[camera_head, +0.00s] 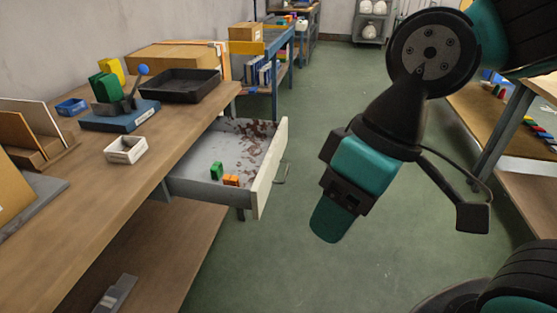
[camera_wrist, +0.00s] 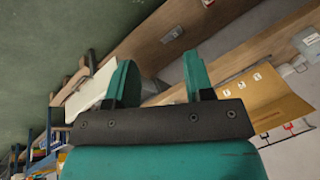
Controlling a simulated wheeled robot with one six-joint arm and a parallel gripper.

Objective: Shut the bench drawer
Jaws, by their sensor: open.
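The bench drawer (camera_head: 190,187) is pulled well out from the wooden bench (camera_head: 110,195). Its pale front panel (camera_head: 270,167) faces the aisle, with a thin handle (camera_head: 282,174) on the outer face. A green block (camera_head: 216,170) and an orange block (camera_head: 231,180) lie inside on a grey, brown-stained floor. My gripper (camera_head: 333,215) hangs over the aisle to the right of the drawer front, apart from it. In the wrist view my gripper (camera_wrist: 160,78) shows two teal fingers spread apart with nothing between them. A pale panel behind the left finger looks like the drawer front.
On the bench stand a black tray (camera_head: 180,86), a white box (camera_head: 125,149), a blue-based fixture (camera_head: 119,115) and a cardboard box (camera_head: 165,55). A lower shelf (camera_head: 165,255) runs under the bench. Another table (camera_head: 480,115) stands at right. The green floor between is clear.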

